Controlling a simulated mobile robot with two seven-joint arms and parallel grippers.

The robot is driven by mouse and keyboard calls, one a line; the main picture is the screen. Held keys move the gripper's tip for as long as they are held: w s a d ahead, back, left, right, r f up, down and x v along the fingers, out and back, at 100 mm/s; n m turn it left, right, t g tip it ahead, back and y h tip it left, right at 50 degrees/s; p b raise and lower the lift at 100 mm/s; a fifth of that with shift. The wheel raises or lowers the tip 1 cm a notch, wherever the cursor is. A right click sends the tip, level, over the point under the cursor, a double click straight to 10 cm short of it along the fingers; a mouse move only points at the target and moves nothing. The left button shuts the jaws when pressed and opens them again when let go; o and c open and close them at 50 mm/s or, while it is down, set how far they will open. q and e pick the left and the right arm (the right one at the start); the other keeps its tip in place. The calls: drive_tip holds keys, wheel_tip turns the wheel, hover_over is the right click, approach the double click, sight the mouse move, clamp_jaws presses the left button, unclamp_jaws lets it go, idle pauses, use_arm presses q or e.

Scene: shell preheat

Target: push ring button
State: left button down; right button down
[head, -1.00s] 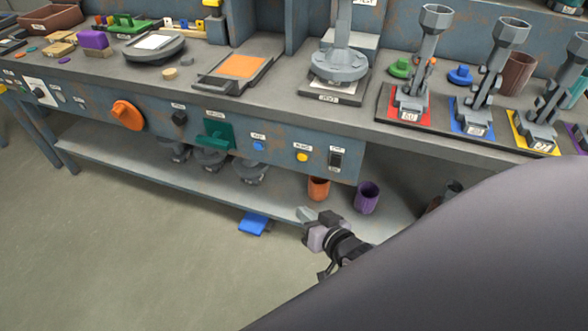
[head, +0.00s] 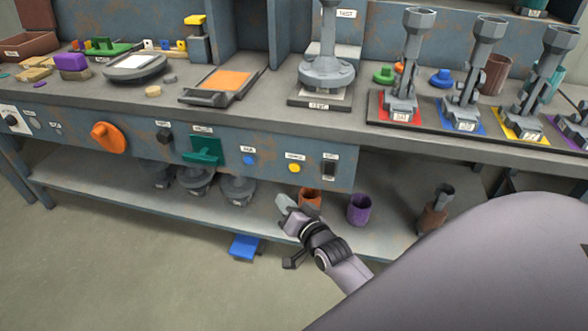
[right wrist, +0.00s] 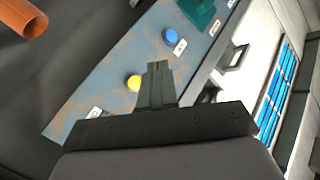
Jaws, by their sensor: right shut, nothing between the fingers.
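Two round buttons sit on the blue-grey front panel (head: 130,150): a blue one (head: 249,159) and a yellow one (head: 294,168). Each has a small white label above it, too small for me to read surely. My right gripper (head: 284,203) is shut and empty, below and in front of the panel. In the right wrist view its closed fingers (right wrist: 157,68) partly overlap the edge of the yellow button (right wrist: 134,83). The blue button (right wrist: 170,35) shows beyond the tips. I cannot tell any contact. My left gripper is out of view.
On the panel are an orange knob (head: 108,138), a green handle (head: 203,151) and a dark switch (head: 330,166). The lower shelf holds an orange cup (head: 310,196) and a purple cup (head: 359,209). A blue pedal (head: 244,247) is near the floor.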

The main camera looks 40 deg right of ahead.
sight(295, 167)
drive_tip(key=w+d+b, duration=0.2)
drive_tip(key=w+d, duration=0.1)
drive_tip(key=w+d+b, duration=0.2)
drive_tip(key=d, duration=0.1)
drive_tip(key=shift+w+d+b, duration=0.35)
drive_tip(key=shift+w+b, duration=0.05)
idle(0.7)
idle(0.5)
idle(0.8)
drive_tip(key=shift+w+d, duration=0.25)
drive_tip(key=shift+d, duration=0.05)
